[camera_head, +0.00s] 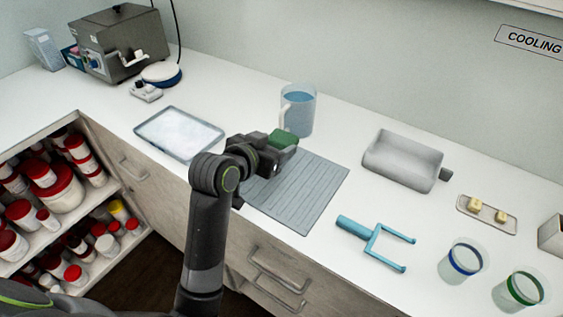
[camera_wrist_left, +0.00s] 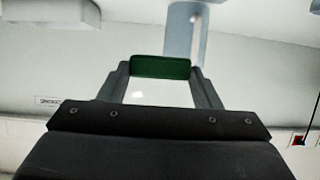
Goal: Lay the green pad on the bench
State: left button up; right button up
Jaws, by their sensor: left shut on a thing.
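The green pad (camera_head: 284,139) is held at the tip of my left gripper (camera_head: 278,147), above the grey ribbed mat on the white bench (camera_head: 330,150). In the left wrist view the pad (camera_wrist_left: 160,68) sits between the two fingers of the left gripper (camera_wrist_left: 162,78), which are shut on it. The pad appears clear of the bench in the head view; its exact height cannot be told. My right gripper is in neither view.
The ribbed mat (camera_head: 305,195) lies under my left arm. A jug of blue liquid (camera_head: 299,108) stands just behind the pad. A tray (camera_head: 180,134) is to the left. A grey scoop (camera_head: 403,160), blue fork-shaped tool (camera_head: 375,240) and two cups are to the right.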

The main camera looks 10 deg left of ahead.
pick_arm(q)
send_over(279, 185)
notch_tip(279, 185, down, 6)
jog(key=shift+s+f, duration=0.1)
jog(key=shift+s, duration=0.05)
jog(key=shift+f, duration=2.4)
jog(key=o, duration=0.9)
jog(key=shift+o, duration=0.2)
